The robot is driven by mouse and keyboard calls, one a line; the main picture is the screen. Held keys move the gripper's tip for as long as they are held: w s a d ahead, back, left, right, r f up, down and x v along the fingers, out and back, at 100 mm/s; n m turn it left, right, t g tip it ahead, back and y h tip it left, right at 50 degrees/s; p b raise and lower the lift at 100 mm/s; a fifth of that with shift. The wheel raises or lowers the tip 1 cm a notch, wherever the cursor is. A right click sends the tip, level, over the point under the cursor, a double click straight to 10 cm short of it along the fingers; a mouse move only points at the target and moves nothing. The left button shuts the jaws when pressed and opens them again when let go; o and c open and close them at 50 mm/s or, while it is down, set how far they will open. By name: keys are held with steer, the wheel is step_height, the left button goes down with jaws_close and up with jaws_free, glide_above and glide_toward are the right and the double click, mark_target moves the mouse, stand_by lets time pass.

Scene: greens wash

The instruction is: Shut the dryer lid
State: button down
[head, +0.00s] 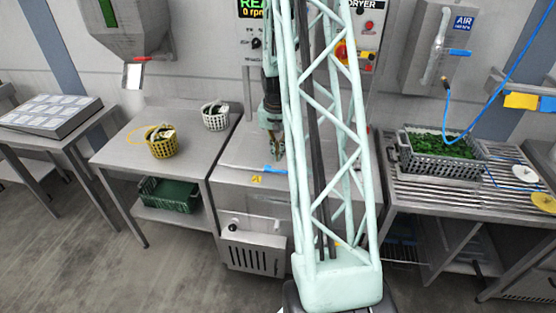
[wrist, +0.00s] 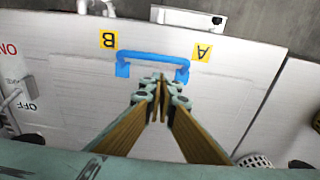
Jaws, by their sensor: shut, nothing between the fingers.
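The dryer lid (head: 240,150) is a pale steel panel that appears to lie flat on top of the dryer (head: 252,215) in the head view. In the wrist view the lid (wrist: 220,100) fills most of the picture. It carries a blue handle (wrist: 150,55) between yellow labels B (wrist: 108,40) and A (wrist: 202,52). My gripper (wrist: 160,80) is shut and empty, pointing down over the lid right beside the handle; I cannot tell whether they touch. My gripper (head: 277,152) also shows above the lid in the head view, where my mast hides the lid's right part.
The left table holds a yellow basket (head: 164,148) and a white basket (head: 215,122). A green crate (head: 168,195) sits on its shelf. A grey crate of greens (head: 402,160) stands on the slatted rack at right. The dryer panel (head: 368,30) is on the wall behind.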

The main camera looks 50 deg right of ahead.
step_height(320, 180, up, 10)
steer(key=a, duration=0.1)
steer(key=shift+s+a, duration=0.4)
steer(key=shift+f, duration=0.1)
stand_by(0.5)
stand_by(0.4)
steer(key=a+r+n+t+b, duration=0.1)
steer(key=a+r, duration=0.5)
steer(key=a, duration=0.4)
steer(key=a+r+n+b, duration=0.2)
steer(key=a+r, duration=0.5)
steer(key=a, duration=0.2)
steer(key=a+r+n+t+b, duration=0.1)
steer(key=a+r, duration=0.5)
steer(key=a, duration=0.4)
steer(key=s+a+r+n+b, duration=0.1)
steer(key=s+a+r, duration=0.15)
steer(key=a, duration=0.35)
steer(key=s+a+r+n+b, duration=0.1)
steer(key=s+a+r+n, duration=0.1)
steer(key=s+a, duration=0.3)
steer(key=s+a+r+n+t+y+p, duration=0.1)
steer(key=s+a+r+n, duration=0.2)
steer(key=s+a+n, duration=0.3)
steer(key=s+a, duration=0.4)
steer(key=s, duration=0.5)
